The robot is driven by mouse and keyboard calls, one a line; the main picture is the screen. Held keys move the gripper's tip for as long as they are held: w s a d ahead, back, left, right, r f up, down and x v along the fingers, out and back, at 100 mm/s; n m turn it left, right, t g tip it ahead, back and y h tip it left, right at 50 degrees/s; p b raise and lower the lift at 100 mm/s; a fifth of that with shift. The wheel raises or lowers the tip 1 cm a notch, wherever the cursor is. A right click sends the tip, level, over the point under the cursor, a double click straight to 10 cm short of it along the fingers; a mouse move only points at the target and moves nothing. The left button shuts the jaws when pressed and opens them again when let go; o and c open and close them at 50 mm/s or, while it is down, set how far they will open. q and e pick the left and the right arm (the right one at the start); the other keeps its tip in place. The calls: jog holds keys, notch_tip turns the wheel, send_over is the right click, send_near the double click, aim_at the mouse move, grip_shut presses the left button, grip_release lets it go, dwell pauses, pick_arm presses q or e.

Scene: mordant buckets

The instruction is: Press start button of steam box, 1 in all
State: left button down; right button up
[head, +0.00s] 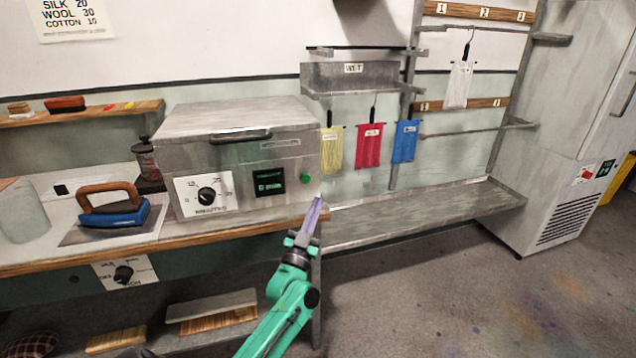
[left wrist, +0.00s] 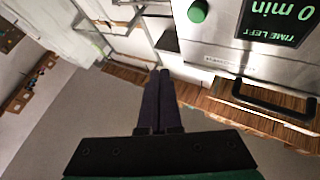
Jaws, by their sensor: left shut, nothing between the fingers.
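The steam box (head: 246,160) is a grey metal box on the wooden-edged counter, with a dial, a dark display and a green start button (head: 305,175) at the right of its front. In the left wrist view the green button (left wrist: 198,11) is at the top, beside the display (left wrist: 277,22) reading "0 min". My left gripper (head: 315,205) is shut and empty, with its fingers pointing up just below and right of the button in the head view. The fingertips (left wrist: 159,73) show apart from the button in the left wrist view. My right gripper is not in view.
A blue iron (head: 115,216) with a wooden handle stands on the counter left of the box. Yellow, red (head: 369,146) and blue cloths hang to the right above a metal trough (head: 420,215). A grey cabinet (head: 560,130) stands far right; the floor at front right is clear.

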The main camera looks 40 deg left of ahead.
aim_at(305, 178)
pick_arm(q)
jog(key=shift+w+a+f, duration=0.1)
jog(key=shift+w, duration=0.1)
jog(key=w+a+b, duration=0.1)
jog(key=a+b, duration=0.1)
jog(key=w+a+b, duration=0.3)
jog(key=a+b, duration=0.1)
jog(key=a, duration=0.1)
jog(key=shift+w+f, duration=0.1)
jog(key=shift+w, duration=0.3)
jog(key=shift+a, duration=0.1)
dwell(1.7)
jog(key=shift+w+a+b, duration=0.25)
jog(key=shift+a+b, duration=0.05)
jog(key=shift+b, duration=0.05)
